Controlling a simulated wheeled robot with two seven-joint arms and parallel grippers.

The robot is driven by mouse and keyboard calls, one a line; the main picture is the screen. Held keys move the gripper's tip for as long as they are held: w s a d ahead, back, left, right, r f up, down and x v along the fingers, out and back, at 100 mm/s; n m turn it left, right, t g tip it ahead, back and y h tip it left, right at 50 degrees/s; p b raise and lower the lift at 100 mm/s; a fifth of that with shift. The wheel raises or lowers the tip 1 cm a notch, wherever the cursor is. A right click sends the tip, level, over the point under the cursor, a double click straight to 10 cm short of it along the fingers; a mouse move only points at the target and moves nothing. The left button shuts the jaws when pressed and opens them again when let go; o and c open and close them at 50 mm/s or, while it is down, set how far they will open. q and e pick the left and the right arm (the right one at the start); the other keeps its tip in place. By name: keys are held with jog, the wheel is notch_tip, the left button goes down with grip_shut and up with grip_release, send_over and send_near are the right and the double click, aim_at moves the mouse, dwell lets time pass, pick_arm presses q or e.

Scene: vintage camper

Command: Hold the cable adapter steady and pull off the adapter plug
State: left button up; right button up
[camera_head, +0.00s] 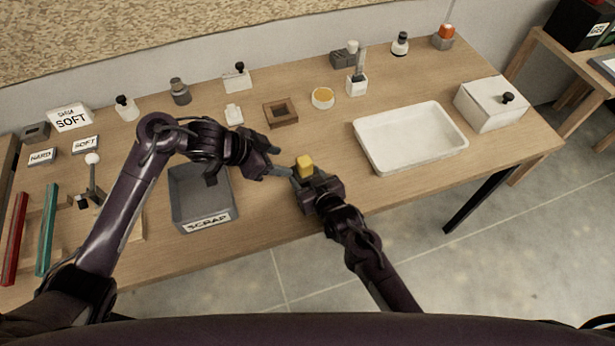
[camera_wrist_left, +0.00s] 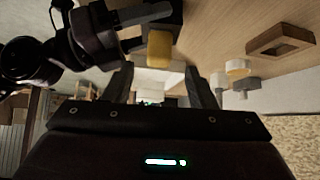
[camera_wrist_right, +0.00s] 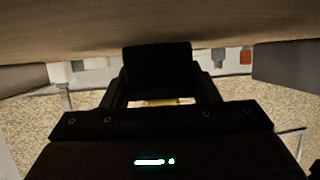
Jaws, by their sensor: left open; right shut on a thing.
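The cable adapter is a dark block (camera_wrist_right: 158,68) between the fingers of my right gripper (camera_head: 309,183), which is shut on it. The yellow adapter plug (camera_head: 304,164) sits on top of the dark block and rises above the fingers. My left gripper (camera_head: 277,164) is open and empty, just left of the plug in the head view. In the left wrist view the plug (camera_wrist_left: 160,48) appears beyond and between the open fingertips, apart from them. In the right wrist view a sliver of yellow (camera_wrist_right: 165,102) shows beneath the block. The joint between plug and adapter is too small to judge.
A grey scrap bin (camera_head: 179,215) stands left of the grippers, under my left forearm. A white tray (camera_head: 374,164) lies to the right, with a white box (camera_head: 481,112) beyond it. A wooden frame (camera_head: 268,115) and several small items stand behind. The table front is clear.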

aim_at(298, 165)
pick_arm(q)
jog(key=shift+x, duration=3.8)
jog(key=shift+a, duration=0.1)
jog(key=c, duration=1.1)
jog(key=shift+o, duration=0.2)
jog(key=shift+r, duration=0.1)
jog(key=shift+r, duration=1.4)
jog(key=shift+r, duration=0.15)
jog(key=shift+r, duration=1.9)
